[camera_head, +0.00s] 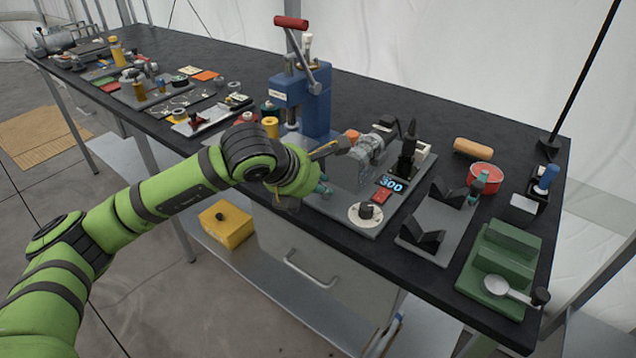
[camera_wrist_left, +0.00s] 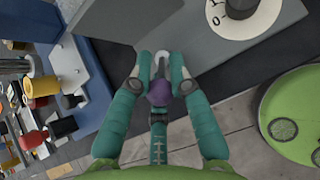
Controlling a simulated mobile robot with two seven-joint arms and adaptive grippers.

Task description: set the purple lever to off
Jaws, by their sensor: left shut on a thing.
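The purple lever's round knob (camera_wrist_left: 160,93) shows in the left wrist view between the teal fingers of my left gripper (camera_wrist_left: 160,66). A curved pale grey piece (camera_wrist_left: 151,60) shows between the fingertips. The fingers are shut on the lever, at the side of a grey machine base. In the head view my left gripper (camera_head: 322,186) is at the near left edge of that base (camera_head: 345,207), and its hand and fingers hide the lever. I cannot read an on or off marking for it. My right gripper is not in view.
A blue press (camera_head: 300,98) stands behind my arm. A grey V-block stand (camera_head: 437,226) and a green block (camera_head: 498,265) lie to the right.

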